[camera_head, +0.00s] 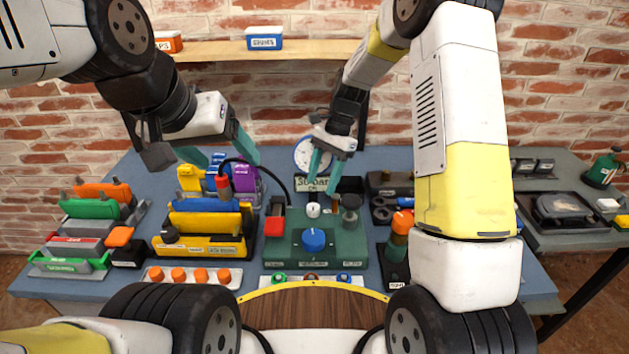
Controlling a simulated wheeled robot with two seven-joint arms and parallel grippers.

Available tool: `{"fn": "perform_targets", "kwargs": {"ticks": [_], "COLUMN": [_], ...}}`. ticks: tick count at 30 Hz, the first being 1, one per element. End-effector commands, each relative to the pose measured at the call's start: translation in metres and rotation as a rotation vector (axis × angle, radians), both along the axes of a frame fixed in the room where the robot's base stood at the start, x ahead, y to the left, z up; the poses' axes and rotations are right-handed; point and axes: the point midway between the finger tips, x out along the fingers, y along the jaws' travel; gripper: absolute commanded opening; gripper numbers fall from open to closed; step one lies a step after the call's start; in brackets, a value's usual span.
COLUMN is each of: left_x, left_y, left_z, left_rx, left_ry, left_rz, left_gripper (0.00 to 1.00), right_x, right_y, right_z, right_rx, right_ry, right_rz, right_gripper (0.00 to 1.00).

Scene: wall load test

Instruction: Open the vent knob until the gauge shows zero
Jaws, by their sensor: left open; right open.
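A round white gauge (308,155) with a blue rim stands at the back of a green test unit (345,247), partly hidden by my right gripper; its needle is too small to read. A sign (313,183) below it seems to read 30 bar. The unit carries a large blue knob (313,239) at the front, a small white knob (313,210) behind it and a dark grey knob (351,202) at the right. I cannot read which is the vent knob. My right gripper (323,181) is open and empty above the white knob. My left gripper (221,160) is open and empty, left of the gauge.
A red block (274,225) sits at the unit's left, with a black hose arching to a red-tipped plug (223,187). A yellow-and-blue rack (203,228) is left of the unit. An orange-and-green stack (399,235) stands right. A wooden board (315,317) lies in front.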

Motion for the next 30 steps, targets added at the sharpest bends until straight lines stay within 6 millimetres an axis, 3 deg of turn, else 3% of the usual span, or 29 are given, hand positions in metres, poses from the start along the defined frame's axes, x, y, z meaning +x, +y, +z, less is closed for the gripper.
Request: {"fn": "perform_targets", "kwargs": {"ticks": [12,25,30], "left_x": [0.0,0.0,0.0], "left_y": [0.0,0.0,0.0], "left_z": [0.0,0.0,0.0], "left_rx": [0.0,0.0,0.0], "left_ry": [0.0,0.0,0.0], "left_rz": [0.0,0.0,0.0], "left_gripper": [0.74,0.74,0.74], "right_x": [-0.018,-0.021,-0.021], "right_y": [0.017,0.02,0.02], "right_z": [-0.056,-0.067,-0.067], "right_rx": [0.0,0.001,0.001], "right_ry": [0.002,-0.001,-0.001], "right_rz": [0.002,0.002,0.002], "right_gripper": [0.53,0.53,0.2]}}
